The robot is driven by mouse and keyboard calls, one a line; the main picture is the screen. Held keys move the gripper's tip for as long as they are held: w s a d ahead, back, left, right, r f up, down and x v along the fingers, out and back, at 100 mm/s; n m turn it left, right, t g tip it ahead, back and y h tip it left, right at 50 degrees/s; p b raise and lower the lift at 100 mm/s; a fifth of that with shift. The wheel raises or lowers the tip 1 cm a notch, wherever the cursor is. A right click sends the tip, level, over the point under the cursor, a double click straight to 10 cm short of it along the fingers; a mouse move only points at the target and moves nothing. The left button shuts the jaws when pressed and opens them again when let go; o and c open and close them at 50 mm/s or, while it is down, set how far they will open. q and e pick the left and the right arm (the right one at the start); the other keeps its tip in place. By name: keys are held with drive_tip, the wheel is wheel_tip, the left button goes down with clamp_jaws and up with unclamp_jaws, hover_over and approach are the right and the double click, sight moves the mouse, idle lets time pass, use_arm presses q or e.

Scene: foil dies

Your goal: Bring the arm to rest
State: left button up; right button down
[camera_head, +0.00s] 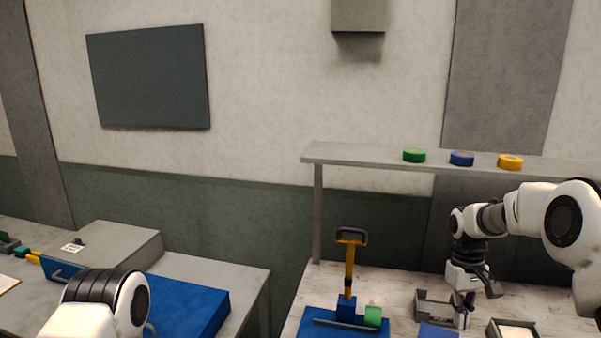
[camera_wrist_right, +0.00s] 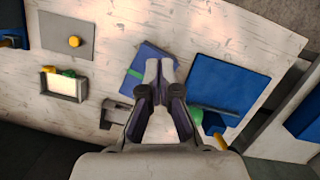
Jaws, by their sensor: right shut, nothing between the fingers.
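My right gripper (camera_head: 464,308) hangs pointing down over the right table in the head view. In the right wrist view its two fingers (camera_wrist_right: 159,66) meet at the tips, shut with nothing between them. They lie in front of a dark blue flat piece with a green band (camera_wrist_right: 148,62) and hide part of it. The height of the fingertips above the table is hard to tell. My left arm shows only as a white link with black joints at the lower left of the head view; its gripper is outside the picture.
A grey open tray (camera_head: 433,296) is close to the right gripper. A shelf (camera_head: 385,159) holds green, blue and yellow discs. Bare tabletop (camera_head: 395,283) shows between press and tray.

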drive_tip(key=s+a+f, duration=0.2)
drive_tip(key=s+f, duration=0.2)
drive_tip(key=f, duration=0.4)
drive_tip(key=s+a+f+t, duration=0.1)
drive_tip(key=s+a+f, duration=0.1)
drive_tip(key=s+f, duration=0.4)
drive_tip(key=s+a+f, duration=0.3)
drive_tip(key=f, duration=0.6)
drive_tip(key=s+a+f+m+t, duration=0.1)
drive_tip(key=s+f, duration=0.1)
drive_tip(key=s, duration=0.8)
drive_tip(key=s+a+f, duration=0.1)
drive_tip(key=s+f, duration=0.1)
drive_tip(key=s, duration=0.8)
use_arm(q)
wheel_tip(320, 180, down, 14)
drive_tip(key=b, duration=1.4)
drive_tip(key=shift+w+f, duration=0.15)
drive_tip(key=shift+w, duration=0.3)
use_arm(e)
wheel_tip(320, 180, down, 14)
drive_tip(key=shift+s+a+t, duration=0.15)
drive_tip(key=shift+s+t, duration=0.15)
